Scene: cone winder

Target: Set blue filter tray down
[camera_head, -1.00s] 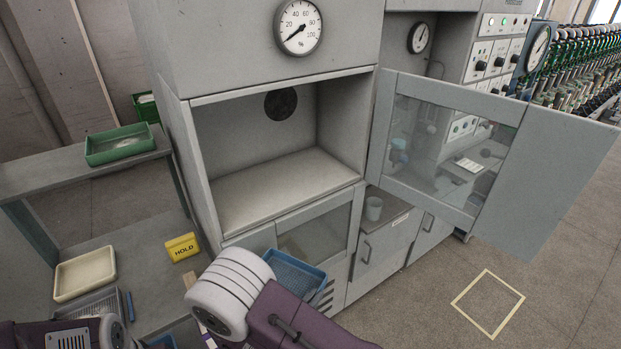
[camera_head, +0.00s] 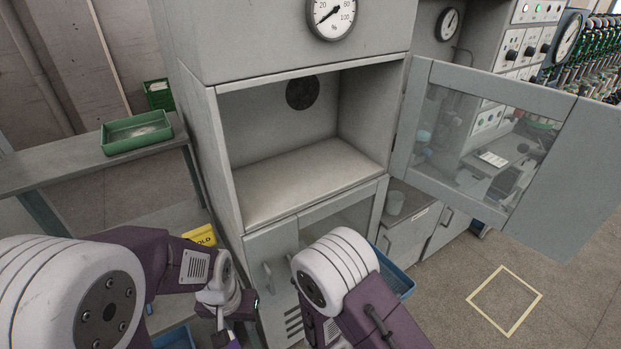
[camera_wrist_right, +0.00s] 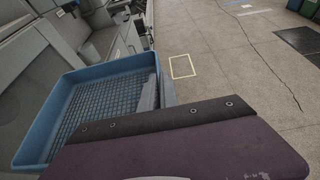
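A blue filter tray (camera_wrist_right: 38,118) with a mesh floor fills the left of the right wrist view. In the head view only its right corner (camera_head: 402,282) shows beyond my right arm. My right gripper (camera_wrist_right: 157,88) has its grey fingers at the tray's right wall and appears closed on it, holding it in the air. In the head view the right fingers are hidden behind the arm. My left arm reaches in from the left. Its wrist is in front of the cabinet's lower left side, and the left fingers cannot be made out.
The grey cabinet (camera_head: 225,160) has an empty open chamber, with its glazed door (camera_head: 480,150) swung out right. A pale square outline (camera_head: 504,300) marks clear floor. A green tray (camera_head: 137,132) sits on the left shelf. A yellow HOLD sign (camera_head: 201,236) and another blue tray (camera_head: 175,338) are low left.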

